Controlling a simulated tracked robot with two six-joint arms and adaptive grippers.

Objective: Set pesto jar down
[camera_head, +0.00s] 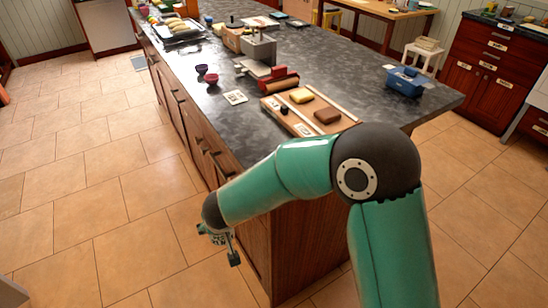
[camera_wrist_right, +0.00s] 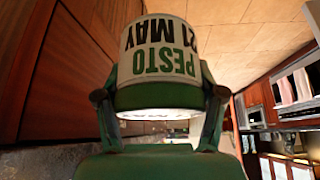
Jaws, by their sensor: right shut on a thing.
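The pesto jar (camera_wrist_right: 160,58) fills the middle of the right wrist view. It has a white label with green "PESTO" and black "21 MAY", upside down in the picture, and a green band at its near end. My right gripper (camera_wrist_right: 160,98) is shut on it, one finger on each side. In the head view my right gripper (camera_head: 224,243) hangs low beside the near end of the island, over the floor and below the countertop. The jar cannot be made out clearly there. My left gripper is in neither view.
The dark island countertop (camera_head: 330,75) holds a wooden board (camera_head: 300,122) with yellow and brown blocks, a blue container (camera_head: 404,82), a white card (camera_head: 235,97), and small red (camera_head: 211,79) and purple bowls. Tiled floor (camera_head: 100,190) lies open at left.

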